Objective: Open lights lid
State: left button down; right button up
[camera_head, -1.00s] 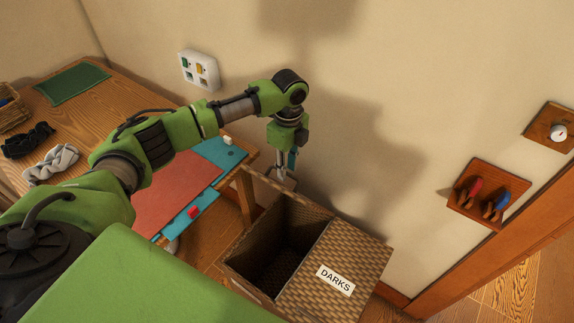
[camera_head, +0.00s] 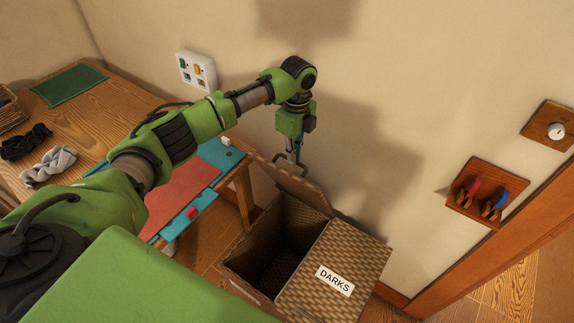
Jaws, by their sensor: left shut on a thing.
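The woven hamper (camera_head: 250,285) stands on the floor by the wall. Its left compartment is open and shows a dark inside. The lights lid (camera_head: 303,190) stands raised and tilted at the back of that opening; I see no label on it. My left gripper (camera_head: 288,160) is shut on the lid's upper edge, partly hidden by its own wrist. The darks lid (camera_head: 352,262), with a white DARKS label (camera_head: 335,281), lies shut over the right compartment. My right gripper is not in view.
The wooden table (camera_head: 95,100) stands left of the hamper, with a red and teal mat (camera_head: 185,195), dark and grey cloth items, and a green mat (camera_head: 70,85). A switch panel (camera_head: 196,70) and hook board (camera_head: 482,192) are on the wall.

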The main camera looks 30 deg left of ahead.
pick_arm(q)
jog(key=shift+w+d+r+b, duration=0.1)
jog(key=shift+w+b, duration=0.05)
jog(key=shift+w, duration=0.45)
jog(key=shift+w+d+r+b, duration=0.1)
jog(key=shift+w+b, duration=0.05)
jog(key=shift+w, duration=0.45)
jog(key=c, duration=2.4)
grip_release()
jog(key=shift+o, duration=1.1)
jog(key=shift+w+f, duration=0.1)
jog(key=shift+w, duration=0.1)
notch_tip(320, 180, up, 12)
jog(key=shift+w, duration=0.2)
jog(key=shift+d, duration=0.1)
